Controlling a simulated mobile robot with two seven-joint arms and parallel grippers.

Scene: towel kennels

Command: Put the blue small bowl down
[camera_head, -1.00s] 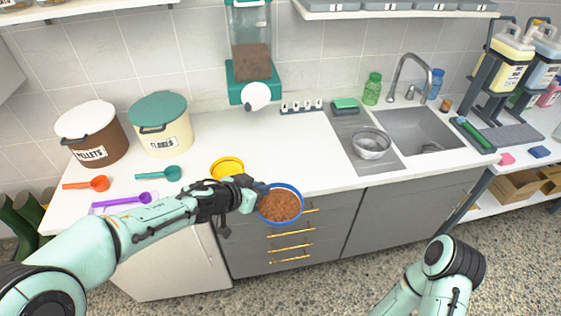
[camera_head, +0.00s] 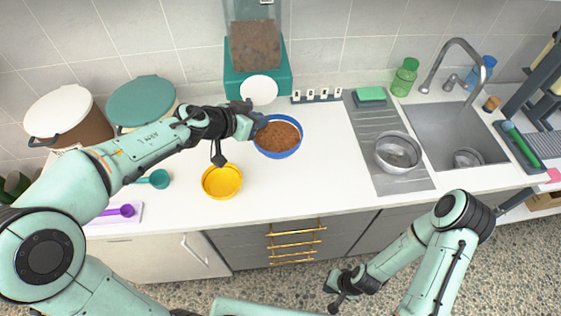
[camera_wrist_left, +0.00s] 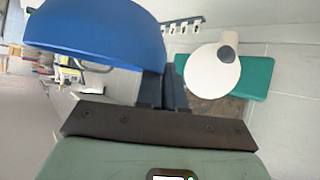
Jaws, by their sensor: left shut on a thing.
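The blue small bowl (camera_head: 279,153) is full of brown pellets and looks level in the head view. My left gripper (camera_head: 257,122) is shut on its left rim. The bowl appears over the back part of the white counter, in front of the green-based dispenser; I cannot tell whether it touches the counter. In the left wrist view the blue bowl (camera_wrist_left: 100,32) fills the upper left, with the left gripper (camera_wrist_left: 163,90) at its edge. My right gripper (camera_head: 340,290) is low in front of the cabinets, away from the bowl; its jaws are too small to read.
A yellow bowl (camera_head: 222,181) stands on the counter (camera_head: 310,190) just in front and left. The dispenser (camera_head: 256,80) is behind. A metal bowl (camera_head: 397,152) sits on the drainboard to the right. Bare counter lies between the blue bowl and the drainboard.

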